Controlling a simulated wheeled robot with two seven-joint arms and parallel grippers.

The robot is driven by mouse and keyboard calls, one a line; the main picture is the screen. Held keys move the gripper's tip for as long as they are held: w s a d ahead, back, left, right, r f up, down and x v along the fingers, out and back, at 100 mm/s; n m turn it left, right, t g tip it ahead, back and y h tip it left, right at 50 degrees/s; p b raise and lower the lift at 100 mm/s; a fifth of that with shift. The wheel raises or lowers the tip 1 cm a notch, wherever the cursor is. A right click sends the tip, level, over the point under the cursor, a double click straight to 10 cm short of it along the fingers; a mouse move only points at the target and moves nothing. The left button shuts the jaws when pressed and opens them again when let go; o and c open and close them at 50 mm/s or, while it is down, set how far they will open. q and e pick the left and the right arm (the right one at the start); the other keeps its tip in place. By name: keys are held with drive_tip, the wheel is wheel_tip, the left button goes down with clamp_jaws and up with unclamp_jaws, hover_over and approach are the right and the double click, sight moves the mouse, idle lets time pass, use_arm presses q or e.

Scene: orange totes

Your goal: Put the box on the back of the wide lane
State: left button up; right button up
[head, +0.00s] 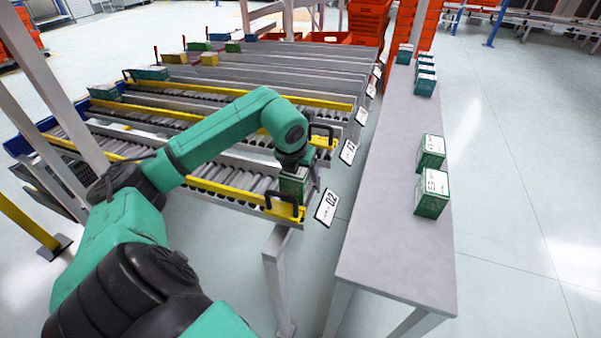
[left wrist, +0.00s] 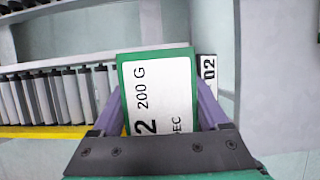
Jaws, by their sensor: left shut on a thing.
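My left gripper (head: 297,163) is shut on a green-and-white box (head: 294,186) at the right end of the nearest roller lane (head: 215,178), by the label reading 02 (head: 327,207). In the left wrist view the box (left wrist: 158,92) sits between the two purple fingers, its white label with "200 G" facing the camera. The lane's rollers (left wrist: 50,98) and a yellow rail (left wrist: 45,131) show left of the box. I cannot tell whether the box touches the rollers. My right gripper is not in view.
Several similar boxes (head: 431,192) stand on a long grey table (head: 385,200) to the right, with its front part clear. More parallel lanes lie behind, some with boxes (head: 150,73) at their far left ends. Orange totes (head: 368,20) are stacked at the back. Black handles (head: 284,197) rise at the lane end.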

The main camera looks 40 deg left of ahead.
use_arm(q)
drive_tip(key=o, duration=1.4)
drive_tip(key=shift+r, duration=0.1)
drive_tip(key=v, duration=1.4)
drive_tip(key=shift+s+d+r, duration=0.15)
drive_tip(key=shift+s+r, duration=0.05)
